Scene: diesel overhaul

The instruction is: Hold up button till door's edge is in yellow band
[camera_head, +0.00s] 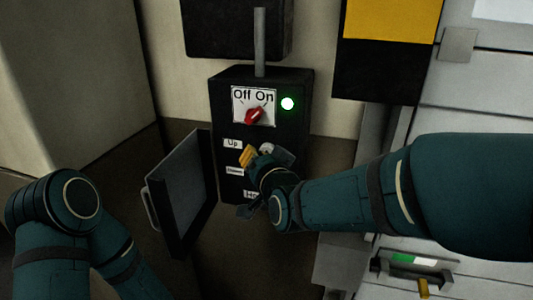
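My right gripper (262,156) is in front of the box, just right of the "Up" label. It hides the buttons, so I cannot tell whether it touches one or how its fingers are set. A yellow panel (392,18) with black below it is at the upper right, beside pale door slats (475,105). My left gripper is out of view.
A small open cover with a handle (185,190) stands out from the left of the box. A grey conduit (260,42) runs up from the box. A dark bracket with a green and white strip (413,262) is at the lower right.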

